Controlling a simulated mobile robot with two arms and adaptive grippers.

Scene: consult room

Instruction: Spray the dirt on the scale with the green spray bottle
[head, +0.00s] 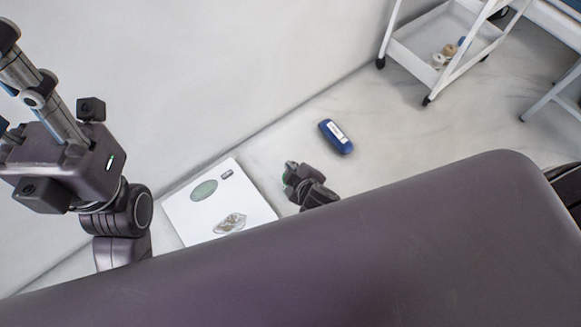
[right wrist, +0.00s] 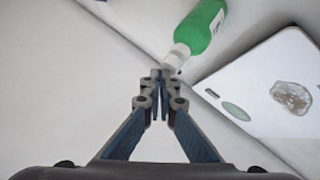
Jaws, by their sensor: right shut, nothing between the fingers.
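The white scale (head: 178,212) lies on the floor by the wall, with a green oval mark and a small display. A brown-grey dirt patch (head: 230,222) is on it, also seen in the right wrist view (right wrist: 292,97). The green spray bottle (right wrist: 203,28) has a pale top and is cut off by the frame's upper edge; in the head view it is hard to make out. My right gripper (head: 293,174) is beside the scale; in the right wrist view (right wrist: 158,76) its fingers are shut and empty, the bottle's top just past the tips. My left gripper (head: 22,85) is raised at left, partly out of frame.
A blue case (head: 336,137) lies on the floor beyond my right gripper. A white wheeled cart (head: 420,55) with small items stands at upper right. The wall runs close behind the scale. Bare floor lies between the case and the cart.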

